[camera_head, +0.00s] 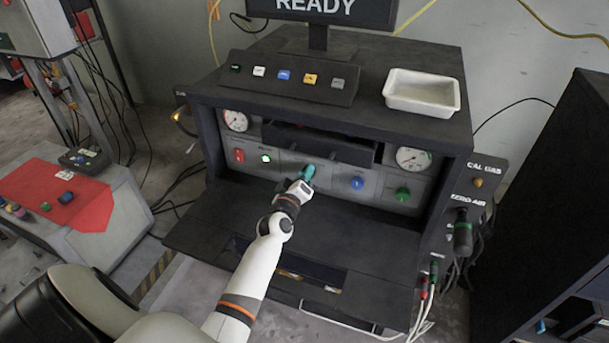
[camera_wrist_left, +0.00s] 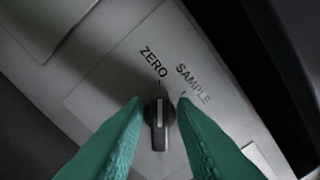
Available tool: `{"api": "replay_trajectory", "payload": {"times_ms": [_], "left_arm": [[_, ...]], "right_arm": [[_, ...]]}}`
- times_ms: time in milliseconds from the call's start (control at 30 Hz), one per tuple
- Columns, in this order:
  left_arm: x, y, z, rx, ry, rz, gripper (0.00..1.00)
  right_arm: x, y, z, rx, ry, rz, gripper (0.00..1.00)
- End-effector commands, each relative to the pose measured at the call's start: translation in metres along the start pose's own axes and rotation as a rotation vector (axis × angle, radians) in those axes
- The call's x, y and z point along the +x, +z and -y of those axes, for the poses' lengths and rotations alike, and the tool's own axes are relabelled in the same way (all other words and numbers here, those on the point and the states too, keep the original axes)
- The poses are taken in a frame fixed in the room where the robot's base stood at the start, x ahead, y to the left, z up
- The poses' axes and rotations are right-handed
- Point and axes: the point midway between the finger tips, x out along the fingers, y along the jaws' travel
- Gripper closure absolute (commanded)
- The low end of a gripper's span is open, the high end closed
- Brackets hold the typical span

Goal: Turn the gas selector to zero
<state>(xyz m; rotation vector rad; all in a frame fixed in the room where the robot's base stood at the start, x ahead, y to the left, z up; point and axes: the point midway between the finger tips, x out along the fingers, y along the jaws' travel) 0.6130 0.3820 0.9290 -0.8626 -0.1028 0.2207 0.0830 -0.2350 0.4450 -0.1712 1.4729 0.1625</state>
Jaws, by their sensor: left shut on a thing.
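The gas selector (camera_wrist_left: 159,125) is a small dark knob with a pale pointer line, set on a grey panel. The words ZERO and SAMPLE are printed above it in the left wrist view, each with a tick. The pointer line runs straight up in that view, roughly at the ZERO tick. My left gripper (camera_wrist_left: 159,103) has its teal fingers on either side of the knob, shut on it. In the head view my left gripper (camera_head: 308,174) reaches the front panel of the black cabinet and hides the selector. My right gripper is not in view.
The panel also has a red button (camera_head: 239,156), a lit green button (camera_head: 266,158), a blue knob (camera_head: 357,183) and a green knob (camera_head: 402,194). A black shelf (camera_head: 355,230) juts out below. A white tray (camera_head: 422,92) and a monitor reading READY (camera_head: 318,12) stand on top.

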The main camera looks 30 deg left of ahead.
Motion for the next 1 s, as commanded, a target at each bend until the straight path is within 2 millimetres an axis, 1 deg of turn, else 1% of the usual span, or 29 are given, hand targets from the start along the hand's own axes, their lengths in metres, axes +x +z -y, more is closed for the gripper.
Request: {"api": "replay_trajectory", "payload": {"times_ms": [500, 533, 567, 600, 867, 1000], "left_arm": [[0.0, -0.001, -0.001, -0.023, 0.002, -0.003, 0.98], [0.0, -0.001, -0.001, -0.023, 0.002, -0.003, 0.74], [0.0, -0.001, -0.001, -0.023, 0.002, -0.003, 0.69], [0.0, -0.001, -0.001, -0.023, 0.002, -0.003, 0.67], [-0.001, -0.001, -0.001, -0.022, 0.001, -0.001, 0.67], [-0.012, -0.002, -0.001, -0.022, 0.001, -0.002, 0.67]], "right_arm": [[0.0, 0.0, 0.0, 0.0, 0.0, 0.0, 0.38], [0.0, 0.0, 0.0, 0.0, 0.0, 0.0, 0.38], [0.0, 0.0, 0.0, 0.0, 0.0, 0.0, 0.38], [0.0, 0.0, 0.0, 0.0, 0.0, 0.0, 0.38], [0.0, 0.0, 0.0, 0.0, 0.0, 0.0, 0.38], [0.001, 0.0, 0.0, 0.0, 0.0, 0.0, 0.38]]}}
